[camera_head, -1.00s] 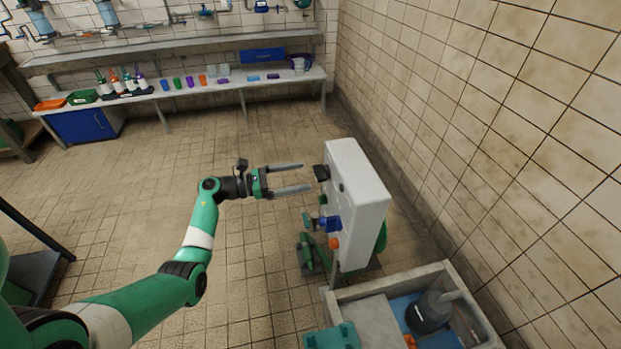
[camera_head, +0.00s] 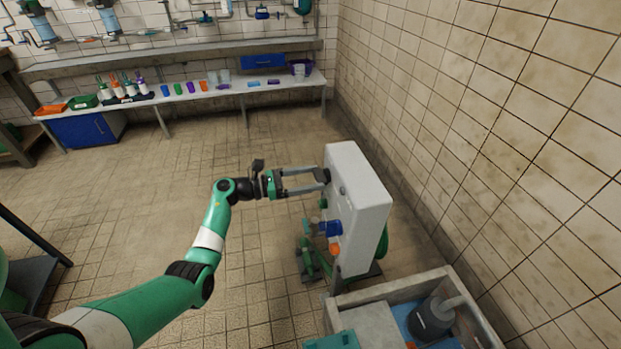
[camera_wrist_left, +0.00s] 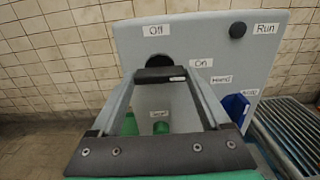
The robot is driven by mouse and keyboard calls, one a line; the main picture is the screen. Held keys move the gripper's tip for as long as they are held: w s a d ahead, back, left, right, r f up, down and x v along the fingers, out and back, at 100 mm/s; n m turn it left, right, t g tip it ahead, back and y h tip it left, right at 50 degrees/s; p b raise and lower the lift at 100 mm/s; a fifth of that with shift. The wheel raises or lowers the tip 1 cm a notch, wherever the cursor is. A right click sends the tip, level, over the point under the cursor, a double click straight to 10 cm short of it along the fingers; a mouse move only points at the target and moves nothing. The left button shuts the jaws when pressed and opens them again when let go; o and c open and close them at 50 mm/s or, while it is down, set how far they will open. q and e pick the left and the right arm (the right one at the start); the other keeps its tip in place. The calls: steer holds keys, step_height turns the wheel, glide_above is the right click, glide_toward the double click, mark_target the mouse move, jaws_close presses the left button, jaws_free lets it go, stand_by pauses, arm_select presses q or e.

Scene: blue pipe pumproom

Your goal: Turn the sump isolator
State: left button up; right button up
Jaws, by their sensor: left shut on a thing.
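The sump isolator is a black rotary handle (camera_wrist_left: 160,75) on the front of a pale grey panel box (camera_head: 366,205). In the left wrist view, an "Off" label sits above the handle and an "On" label to its right. The handle's bar lies level in that view, with a small pale mark near its right end. My left gripper (camera_head: 324,178) has its two fingers on either side of the handle, shut on it. In the head view the fingers hide most of the handle. My right gripper is not in view.
The panel also carries a black knob (camera_wrist_left: 238,30) by a "Run" label, a blue part (camera_head: 331,228), an orange part (camera_head: 336,249) and a green part (camera_wrist_left: 161,127). A walled sump (camera_head: 395,283) is at lower right. A bench with cups stands behind. The floor left of the panel is clear.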

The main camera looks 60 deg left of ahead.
arm_select(q)
steer(key=n+p, duration=0.3)
steer(key=n, duration=0.1)
steer(key=shift+r, duration=0.15)
steer(key=n+p, duration=0.2)
steer(key=n, duration=0.2)
steer(key=shift+n, duration=0.4)
steer(key=n+p, duration=0.2)
steer(key=n, duration=0.2)
steer(key=n+p, duration=0.1)
steer(key=n, duration=0.4)
steer(key=shift+p, duration=0.35)
steer(key=o, duration=1.2)
